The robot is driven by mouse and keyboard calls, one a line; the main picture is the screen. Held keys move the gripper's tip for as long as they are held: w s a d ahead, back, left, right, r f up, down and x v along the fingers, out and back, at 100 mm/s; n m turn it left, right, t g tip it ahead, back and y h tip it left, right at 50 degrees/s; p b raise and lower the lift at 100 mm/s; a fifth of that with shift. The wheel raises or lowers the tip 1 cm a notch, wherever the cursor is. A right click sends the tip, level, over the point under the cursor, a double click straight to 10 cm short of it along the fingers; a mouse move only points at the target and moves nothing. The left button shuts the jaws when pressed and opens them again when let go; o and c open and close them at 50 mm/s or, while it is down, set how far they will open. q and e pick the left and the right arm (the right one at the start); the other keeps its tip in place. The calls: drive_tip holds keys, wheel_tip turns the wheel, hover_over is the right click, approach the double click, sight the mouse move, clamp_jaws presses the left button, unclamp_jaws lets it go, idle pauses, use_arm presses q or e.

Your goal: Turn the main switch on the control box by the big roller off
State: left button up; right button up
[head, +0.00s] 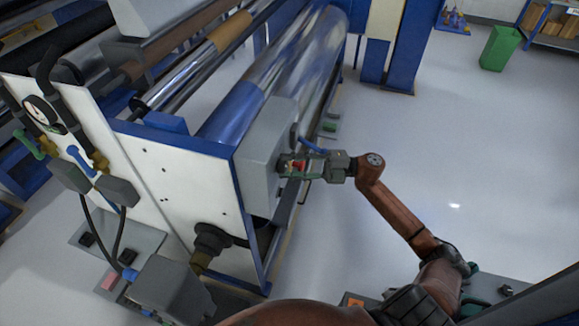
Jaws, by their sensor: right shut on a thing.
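The grey control box (258,172) is mounted on the end of the machine, beside the big shiny roller (310,62). The red main switch (299,165) is on the box's right-hand face, partly hidden by my gripper. My right gripper (300,167) reaches it from the right and is shut on the switch, with its fingers around it. The switch's exact angle is too small to tell. My left gripper is not in view.
A white machine panel with a pressure gauge (41,113) and hoses stands at the left. A blue post (376,62) rises behind. A green bin (500,47) is at the far right. The pale floor to the right is clear.

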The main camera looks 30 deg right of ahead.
drive_tip(key=o, duration=1.2)
drive_tip(key=shift+c, duration=0.2)
drive_tip(key=v, duration=1.2)
drive_tip(key=shift+d, duration=0.1)
